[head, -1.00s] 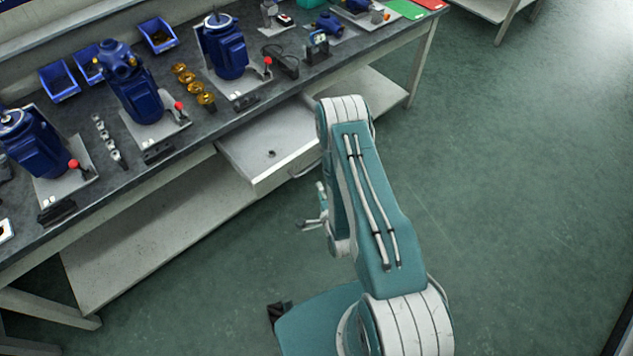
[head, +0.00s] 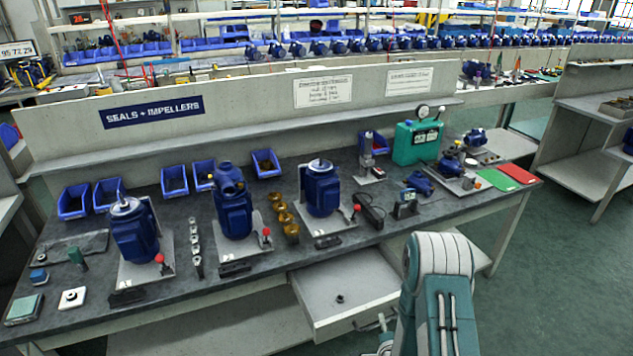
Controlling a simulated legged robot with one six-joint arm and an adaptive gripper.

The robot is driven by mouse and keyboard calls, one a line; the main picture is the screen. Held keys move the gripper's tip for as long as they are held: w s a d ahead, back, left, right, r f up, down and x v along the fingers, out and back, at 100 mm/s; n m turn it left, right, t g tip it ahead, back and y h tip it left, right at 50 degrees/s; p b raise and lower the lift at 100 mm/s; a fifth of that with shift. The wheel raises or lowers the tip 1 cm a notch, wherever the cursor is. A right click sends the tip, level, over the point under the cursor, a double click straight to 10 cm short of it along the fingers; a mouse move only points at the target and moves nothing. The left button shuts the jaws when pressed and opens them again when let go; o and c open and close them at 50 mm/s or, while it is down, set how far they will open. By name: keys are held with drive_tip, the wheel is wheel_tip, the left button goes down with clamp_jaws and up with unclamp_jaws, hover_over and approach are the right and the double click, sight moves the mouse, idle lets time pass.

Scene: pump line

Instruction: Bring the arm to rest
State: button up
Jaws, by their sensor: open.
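My arm (head: 440,290) rises at the bottom of the head view, right of the middle, in front of the bench. My gripper (head: 384,336) shows only in part at the lower edge, just left of the arm link. It is open, and I see nothing held in it. It appears close to the front of an open drawer (head: 335,317). I cannot tell the exact gap. A small dark ring-shaped part (head: 340,298) lies in the drawer.
The bench (head: 90,322) carries blue pump units (head: 322,188), blue bins (head: 74,202), brass parts (head: 291,231) and a teal device (head: 417,142). The drawer juts out from the bench front. Green floor (head: 560,270) is clear at the right.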

drive_tip(key=w+r+n+g, duration=0.2)
drive_tip(key=w+r+n, duration=0.15)
drive_tip(key=r, duration=0.85)
drive_tip(key=s+a+r+n+g, duration=0.1)
drive_tip(key=s+r+n, duration=0.15)
drive_tip(key=r, duration=0.45)
drive_tip(key=s+a+r+n+g, duration=0.1)
drive_tip(key=s+r+n, duration=0.15)
drive_tip(key=r, duration=0.45)
drive_tip(key=s+r+n+g, duration=0.1)
drive_tip(key=s+r, duration=0.3)
drive_tip(key=s, duration=0.4)
drive_tip(key=s+a+r+n+g, duration=0.1)
drive_tip(key=s+r+n+g, duration=0.1)
drive_tip(key=s, duration=0.7)
drive_tip(key=s+a+r+n+g, duration=0.1)
drive_tip(key=s+r+n, duration=0.2)
drive_tip(key=s+r, duration=0.3)
drive_tip(key=shift+s+r+g, duration=0.35)
drive_tip(key=shift+s+g, duration=0.05)
drive_tip(key=shift+s, duration=0.75)
